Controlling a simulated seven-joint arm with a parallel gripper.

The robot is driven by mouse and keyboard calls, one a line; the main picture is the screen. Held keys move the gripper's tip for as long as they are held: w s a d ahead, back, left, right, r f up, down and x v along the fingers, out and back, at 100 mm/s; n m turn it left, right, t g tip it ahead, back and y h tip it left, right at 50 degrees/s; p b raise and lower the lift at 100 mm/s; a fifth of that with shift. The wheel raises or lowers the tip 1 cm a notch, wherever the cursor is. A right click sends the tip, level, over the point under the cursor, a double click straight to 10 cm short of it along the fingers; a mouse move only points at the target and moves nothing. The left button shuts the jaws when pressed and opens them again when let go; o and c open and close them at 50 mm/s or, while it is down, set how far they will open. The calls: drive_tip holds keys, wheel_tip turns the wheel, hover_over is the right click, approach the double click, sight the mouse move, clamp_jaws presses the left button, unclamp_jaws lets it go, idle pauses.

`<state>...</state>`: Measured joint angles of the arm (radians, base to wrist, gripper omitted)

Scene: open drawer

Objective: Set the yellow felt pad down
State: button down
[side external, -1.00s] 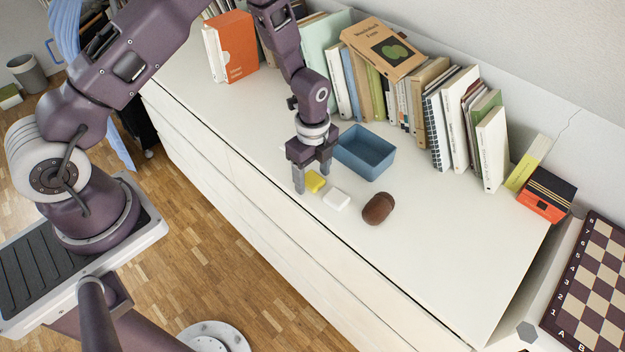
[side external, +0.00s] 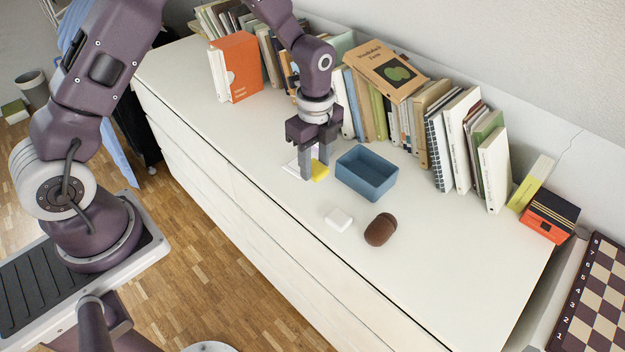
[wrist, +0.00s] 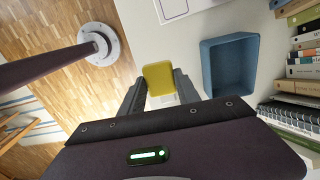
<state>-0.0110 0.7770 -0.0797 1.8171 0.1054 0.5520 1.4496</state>
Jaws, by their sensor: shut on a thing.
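The yellow felt pad (side external: 320,171) is between the fingers of my gripper (side external: 315,172), which is shut on it. In the wrist view the pad (wrist: 158,77) sticks out beyond the fingertips. In the side view the gripper points down beside a white sheet (side external: 293,166), left of the blue tray. The sheet (wrist: 182,8) also shows at the top of the wrist view, with a dark outline on it. The pad appears low over the white top, but I cannot tell whether it touches.
The blue open tray (side external: 367,173) stands close on the right. A white block (side external: 338,219) and a brown rounded object (side external: 380,229) lie nearer the front. Books (side external: 400,110) line the back. The right part of the white cabinet top (side external: 450,270) is clear.

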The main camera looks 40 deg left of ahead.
drive_tip(key=r+n, duration=0.1)
drive_tip(key=r, duration=0.1)
hover_over(292, 167)
drive_tip(key=w+d, duration=0.2)
drive_tip(key=f, duration=0.7)
drive_tip(key=a+f, duration=0.1)
drive_tip(key=f, duration=0.2)
drive_tip(key=shift+a+f, duration=0.1)
drive_tip(key=shift+f, duration=0.05)
drive_tip(key=c, duration=0.9)
unclamp_jaws()
drive_tip(key=shift+f, duration=0.15)
